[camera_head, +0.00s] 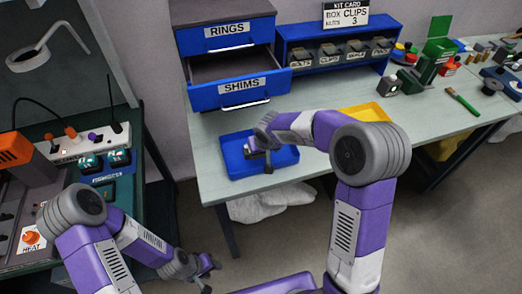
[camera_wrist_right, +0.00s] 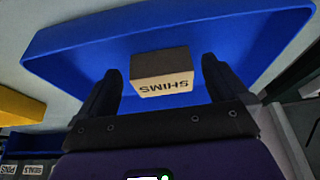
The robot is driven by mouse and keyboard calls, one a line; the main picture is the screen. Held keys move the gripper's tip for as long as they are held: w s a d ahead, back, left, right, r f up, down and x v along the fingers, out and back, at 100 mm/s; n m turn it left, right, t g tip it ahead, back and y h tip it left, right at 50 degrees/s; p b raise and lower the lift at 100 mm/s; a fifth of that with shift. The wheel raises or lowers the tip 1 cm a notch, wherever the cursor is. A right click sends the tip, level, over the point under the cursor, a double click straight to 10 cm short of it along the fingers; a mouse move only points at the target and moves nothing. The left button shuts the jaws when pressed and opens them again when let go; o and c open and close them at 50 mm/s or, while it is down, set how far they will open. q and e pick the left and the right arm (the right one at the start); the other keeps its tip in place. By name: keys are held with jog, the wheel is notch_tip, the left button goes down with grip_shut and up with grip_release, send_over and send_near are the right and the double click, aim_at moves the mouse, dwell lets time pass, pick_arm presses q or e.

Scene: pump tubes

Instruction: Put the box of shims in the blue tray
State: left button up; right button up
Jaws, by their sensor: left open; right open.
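The blue tray (camera_head: 236,167) lies on the bench below the drawer unit; its blue floor and rim fill much of the right wrist view (camera_wrist_right: 240,30). The box of shims (camera_wrist_right: 162,72), a small brown box with a pale label reading SHIMS, is over the tray floor between my right fingers. I cannot tell whether it rests on the floor. My right gripper (camera_wrist_right: 160,62) is open, one finger on each side of the box, with gaps showing. In the head view my right gripper (camera_head: 262,150) is over the tray. My left gripper (camera_head: 209,273) is open and empty, low beside the bench.
The SHIMS drawer (camera_head: 240,88) stands pulled open above the tray; the RINGS drawer (camera_head: 228,38) is shut. A yellow tray (camera_head: 366,112) lies to the right. A blue bin rack (camera_head: 335,45) stands behind. A dark green table with equipment (camera_head: 92,160) is at left.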

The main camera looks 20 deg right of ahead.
jog(key=p+v, duration=0.2)
jog(key=v, duration=0.9)
jog(key=shift+s, duration=0.15)
